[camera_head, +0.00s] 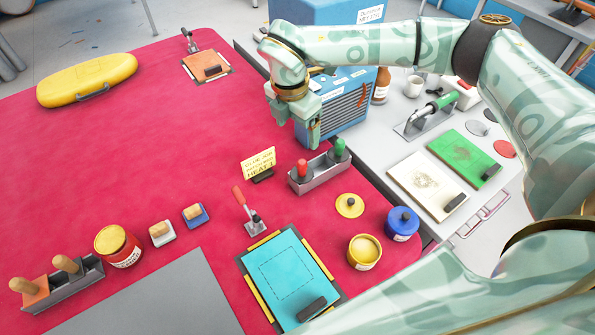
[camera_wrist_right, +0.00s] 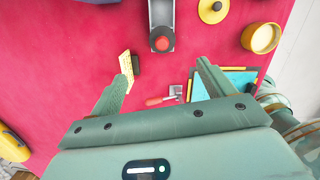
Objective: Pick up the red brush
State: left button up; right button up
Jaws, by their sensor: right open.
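The red brush (camera_head: 303,170) stands upright in the left end of a grey holder (camera_head: 322,178), with only its red handle clearly showing. A green-handled one (camera_head: 340,149) stands in the other end. In the right wrist view the red handle end (camera_wrist_right: 162,43) shows in the holder (camera_wrist_right: 161,14), beyond the fingertips. My right gripper (camera_head: 311,136) points down above and behind the holder, apart from the brush. In its wrist view the right gripper (camera_wrist_right: 162,78) has its fingers spread with nothing held between them. My left gripper is not in view.
A blue box (camera_head: 345,105) stands close behind the right gripper. A yellow sign (camera_head: 258,162) and a red-handled metal tool (camera_head: 246,207) are near the holder. A yellow lid (camera_head: 349,205) and jars lie in front right. The red table's (camera_head: 150,150) middle is clear.

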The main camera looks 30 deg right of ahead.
aim_at(301, 162)
jog(key=f, duration=0.3)
jog(key=f+b, duration=0.1)
jog(key=f, duration=0.2)
jog(key=d+f, duration=0.1)
jog(key=f, duration=0.3)
jog(key=shift+w+d, duration=0.1)
jog(key=f, duration=0.2)
jog(key=f+b, duration=0.1)
jog(key=f, duration=0.2)
jog(key=shift+d+f+b, duration=0.25)
jog(key=shift+f+b, duration=0.05)
jog(key=shift+b, duration=0.05)
jog(key=shift+r, duration=0.1)
jog(key=c, duration=1)
